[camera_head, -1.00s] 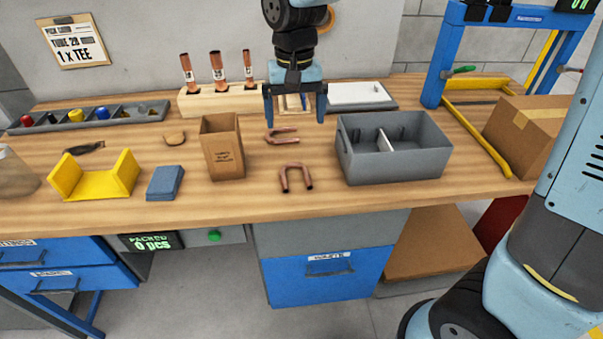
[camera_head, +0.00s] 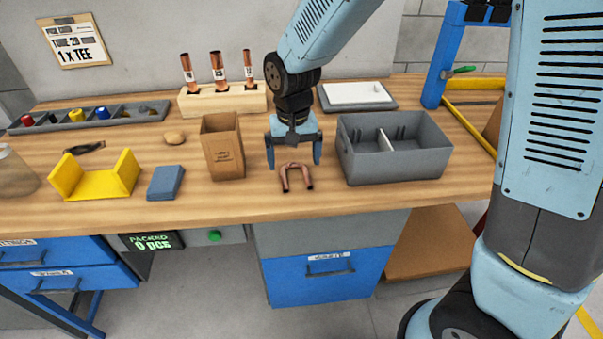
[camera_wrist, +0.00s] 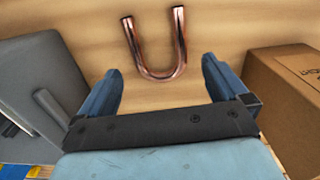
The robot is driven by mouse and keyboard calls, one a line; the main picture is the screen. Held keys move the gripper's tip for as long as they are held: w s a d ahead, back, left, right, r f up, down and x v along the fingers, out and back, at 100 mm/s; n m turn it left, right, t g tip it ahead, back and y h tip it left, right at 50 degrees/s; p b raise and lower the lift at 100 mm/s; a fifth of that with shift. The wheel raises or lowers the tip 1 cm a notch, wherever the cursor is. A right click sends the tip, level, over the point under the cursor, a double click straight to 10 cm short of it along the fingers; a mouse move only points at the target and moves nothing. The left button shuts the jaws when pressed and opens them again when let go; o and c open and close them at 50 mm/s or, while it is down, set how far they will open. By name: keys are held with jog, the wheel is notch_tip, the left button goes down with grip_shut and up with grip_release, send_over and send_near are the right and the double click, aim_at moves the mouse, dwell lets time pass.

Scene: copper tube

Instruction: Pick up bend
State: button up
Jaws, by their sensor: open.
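A U-shaped copper bend (camera_head: 285,180) lies on the wooden bench near its front edge, with its two open ends toward the front. My gripper (camera_head: 294,167) is open and empty, pointing down just behind and above the bend. In the wrist view the whole bend (camera_wrist: 155,68) lies ahead of the open fingers (camera_wrist: 161,82), its curved part nearest them and not between them. A second bend, seen earlier behind this one, is hidden behind my gripper in the head view.
A cardboard box (camera_head: 222,150) stands close to the left of my gripper. A grey divided bin (camera_head: 420,165) stands close to the right. A wooden block with copper tubes (camera_head: 222,103) is at the back. The bench in front of the bend is clear.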

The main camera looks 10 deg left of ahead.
jog(key=shift+s+f, duration=0.1)
jog(key=shift+f, duration=1.35)
jog(key=c, duration=1.1)
